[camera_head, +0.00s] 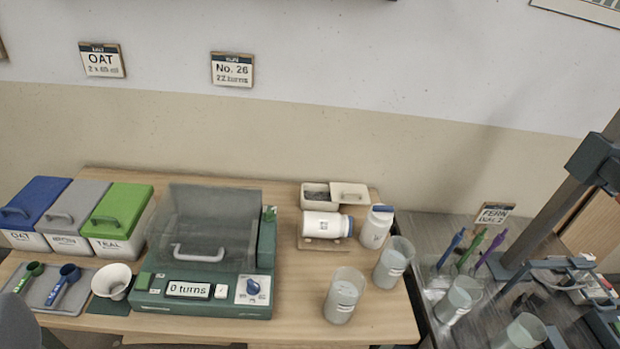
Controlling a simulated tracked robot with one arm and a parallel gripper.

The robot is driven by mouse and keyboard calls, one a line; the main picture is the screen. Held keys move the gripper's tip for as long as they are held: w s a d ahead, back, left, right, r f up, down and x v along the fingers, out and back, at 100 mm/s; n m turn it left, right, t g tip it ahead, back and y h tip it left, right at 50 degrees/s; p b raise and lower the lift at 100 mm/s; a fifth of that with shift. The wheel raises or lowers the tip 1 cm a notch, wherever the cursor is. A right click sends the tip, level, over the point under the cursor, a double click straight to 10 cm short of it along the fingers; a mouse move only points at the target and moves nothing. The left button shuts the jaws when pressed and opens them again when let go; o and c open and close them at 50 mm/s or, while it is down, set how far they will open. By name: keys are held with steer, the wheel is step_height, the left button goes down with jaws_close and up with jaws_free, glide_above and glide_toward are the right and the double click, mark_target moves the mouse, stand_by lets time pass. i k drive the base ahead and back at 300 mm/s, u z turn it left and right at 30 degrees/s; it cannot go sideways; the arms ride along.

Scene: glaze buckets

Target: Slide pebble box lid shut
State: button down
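The pebble box (318,206) is a small cream box at the back of the wooden table, right of the green machine. Its lid (349,194), cream with a small handle, sits over the right part and sticks out to the right. The left part is open and shows dark grey pebbles (317,195) inside. A white jar lying on its side in front hides part of the box's front. My gripper is not in view.
The white jar (322,224) lies on a small stand. A blue-capped bottle (375,228) and two clear beakers (343,296) (393,262) stand close by. The green machine (205,293), with a clear cover, is left. Lidded bins (118,217) stand far left. A dark stand (553,210) rises right.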

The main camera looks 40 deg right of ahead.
mark_target(340, 192)
steer(key=z, duration=1.5)
steer(key=i, duration=1.45)
steer(key=u, duration=0.1)
